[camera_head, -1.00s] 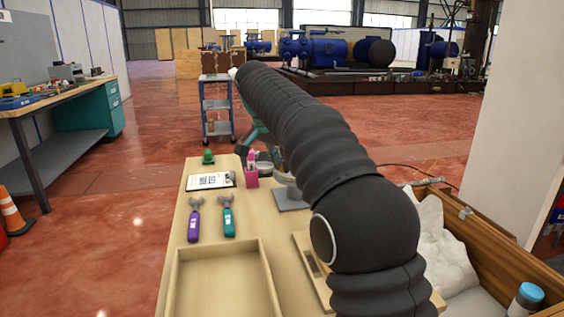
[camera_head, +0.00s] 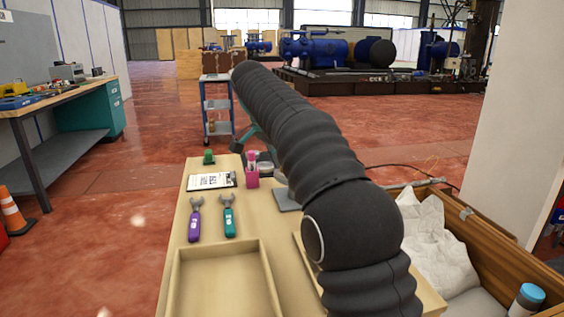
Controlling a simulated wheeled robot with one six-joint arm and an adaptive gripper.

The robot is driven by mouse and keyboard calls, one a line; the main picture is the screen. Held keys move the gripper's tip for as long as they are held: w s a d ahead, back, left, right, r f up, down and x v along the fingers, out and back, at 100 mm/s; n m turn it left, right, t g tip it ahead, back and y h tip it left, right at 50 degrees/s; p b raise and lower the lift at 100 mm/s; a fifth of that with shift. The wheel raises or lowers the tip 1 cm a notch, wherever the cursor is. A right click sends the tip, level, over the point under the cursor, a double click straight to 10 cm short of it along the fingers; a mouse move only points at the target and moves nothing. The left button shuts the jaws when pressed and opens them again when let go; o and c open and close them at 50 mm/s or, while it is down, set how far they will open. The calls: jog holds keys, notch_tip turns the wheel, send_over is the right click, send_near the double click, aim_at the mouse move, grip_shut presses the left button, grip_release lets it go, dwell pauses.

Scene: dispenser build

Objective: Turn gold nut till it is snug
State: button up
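No gold nut shows in the head view; my dark ribbed arm crosses the middle of the picture and covers part of the table. Two wrenches lie on the wooden table (camera_head: 178,262): one with a purple handle (camera_head: 194,228) and one with a teal handle (camera_head: 229,222). A grey plate (camera_head: 287,199) on the table shows partly beside my arm.
An empty shallow wooden tray (camera_head: 265,268) is at the table's front. At right, a wooden crate (camera_head: 500,254) holds white wrapping (camera_head: 440,245) and a blue-capped bottle (camera_head: 526,298).

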dwell(0.3)
jog(key=shift+v, duration=3.75)
